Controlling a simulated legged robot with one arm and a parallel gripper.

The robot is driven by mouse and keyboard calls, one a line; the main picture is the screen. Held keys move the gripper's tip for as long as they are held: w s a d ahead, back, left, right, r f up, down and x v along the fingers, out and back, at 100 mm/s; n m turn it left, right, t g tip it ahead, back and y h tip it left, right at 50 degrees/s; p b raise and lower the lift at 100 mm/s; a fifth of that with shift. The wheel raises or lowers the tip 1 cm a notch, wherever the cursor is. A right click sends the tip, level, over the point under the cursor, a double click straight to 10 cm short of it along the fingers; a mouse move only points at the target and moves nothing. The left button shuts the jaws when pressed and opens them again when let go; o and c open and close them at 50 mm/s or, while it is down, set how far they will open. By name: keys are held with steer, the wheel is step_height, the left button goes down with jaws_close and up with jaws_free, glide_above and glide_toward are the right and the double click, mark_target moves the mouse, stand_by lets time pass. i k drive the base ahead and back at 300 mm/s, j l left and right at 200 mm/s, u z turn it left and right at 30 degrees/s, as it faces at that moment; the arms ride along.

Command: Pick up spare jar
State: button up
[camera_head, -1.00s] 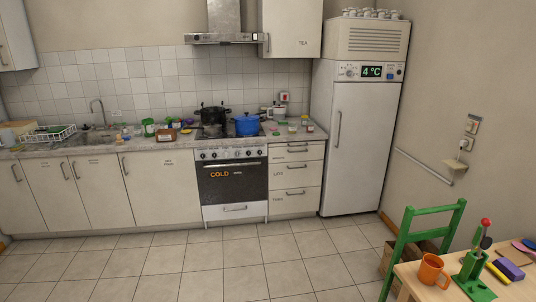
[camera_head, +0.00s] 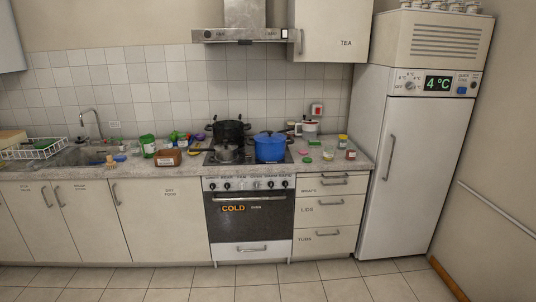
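My gripper is not in view. Several small jar-like containers stand on the counter right of the stove: a yellow-lidded one (camera_head: 342,141), a red-lidded one (camera_head: 351,154) and a low green-lidded one (camera_head: 328,154). A taller green container (camera_head: 147,146) stands left of the stove. Several pale jar-like things (camera_head: 450,5) stand on top of the fridge, cut off by the top edge. I cannot tell which of these is the spare jar; no label is readable on them.
A blue pot (camera_head: 270,147) and dark pots (camera_head: 229,136) sit on the stove (camera_head: 249,212). A brown box (camera_head: 168,158) and a dish rack (camera_head: 38,150) are on the counter. The fridge (camera_head: 402,170) stands at the right. The tiled floor (camera_head: 190,284) in front is clear.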

mark_target(328, 151)
steer(key=i+l, duration=0.15)
steer(key=i, duration=0.45)
steer(key=i+l+z, duration=0.1)
steer(key=i, duration=0.5)
steer(key=i+l+z, duration=0.1)
steer(key=i, duration=0.5)
steer(key=i+l+u, duration=0.1)
steer(key=l, duration=0.25)
steer(key=i+l+u, duration=0.25)
steer(key=i+l, duration=0.15)
steer(key=l, duration=0.3)
steer(key=i+l+u, duration=0.1)
steer(key=l, duration=0.25)
steer(key=i+l+u, duration=0.15)
steer(key=l, duration=0.25)
steer(key=i+l+u, duration=0.1)
steer(key=l, duration=0.3)
steer(key=i+l+u, duration=0.15)
steer(key=l, duration=0.25)
